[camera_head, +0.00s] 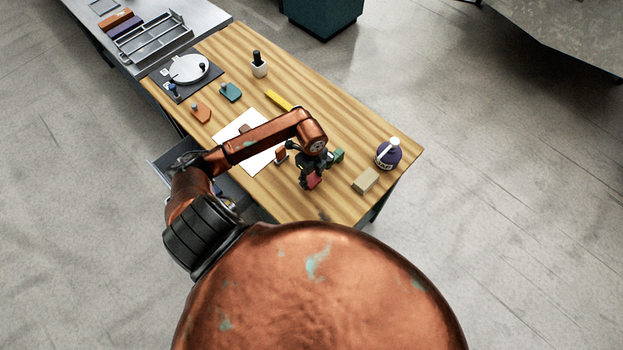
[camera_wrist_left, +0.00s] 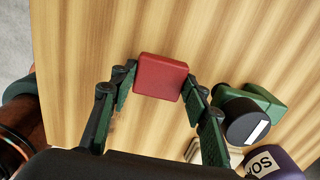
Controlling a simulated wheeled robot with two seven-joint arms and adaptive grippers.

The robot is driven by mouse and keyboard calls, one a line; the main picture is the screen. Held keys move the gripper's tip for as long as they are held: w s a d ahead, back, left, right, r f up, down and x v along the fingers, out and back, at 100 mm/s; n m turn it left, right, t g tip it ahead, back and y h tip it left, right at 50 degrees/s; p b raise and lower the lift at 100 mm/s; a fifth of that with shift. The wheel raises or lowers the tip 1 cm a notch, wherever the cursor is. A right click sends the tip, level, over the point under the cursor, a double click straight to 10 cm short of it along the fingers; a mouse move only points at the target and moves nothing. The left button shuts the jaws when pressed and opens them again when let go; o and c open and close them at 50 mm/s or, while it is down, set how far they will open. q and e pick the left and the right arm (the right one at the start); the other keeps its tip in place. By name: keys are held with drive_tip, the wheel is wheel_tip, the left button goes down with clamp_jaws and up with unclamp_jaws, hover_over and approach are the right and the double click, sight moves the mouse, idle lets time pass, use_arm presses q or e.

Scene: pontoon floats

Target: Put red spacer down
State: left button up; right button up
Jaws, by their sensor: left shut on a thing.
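The red spacer (camera_wrist_left: 161,77) is a small red block with rounded edges. It sits between the fingertips of my left gripper (camera_wrist_left: 160,84), which is shut on it. In the head view the spacer (camera_head: 314,182) shows below my left gripper (camera_head: 311,173), over the near part of the wooden table (camera_head: 345,120). I cannot tell whether the spacer touches the tabletop or hangs just above it. My right gripper is not in view.
A green object (camera_head: 338,155) with a dark round part stands close to the gripper. A purple bottle (camera_head: 388,157) and a beige block (camera_head: 366,180) are to its right. The table's near edge is close.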

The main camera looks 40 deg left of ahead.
sight(311, 180)
use_arm(q)
drive_tip(key=shift+f, duration=0.75)
drive_tip(key=shift+f, duration=0.1)
drive_tip(key=o, duration=0.9)
drive_tip(key=shift+c, duration=0.2)
wheel_tip(311, 180, up, 12)
drive_tip(key=b, duration=0.1)
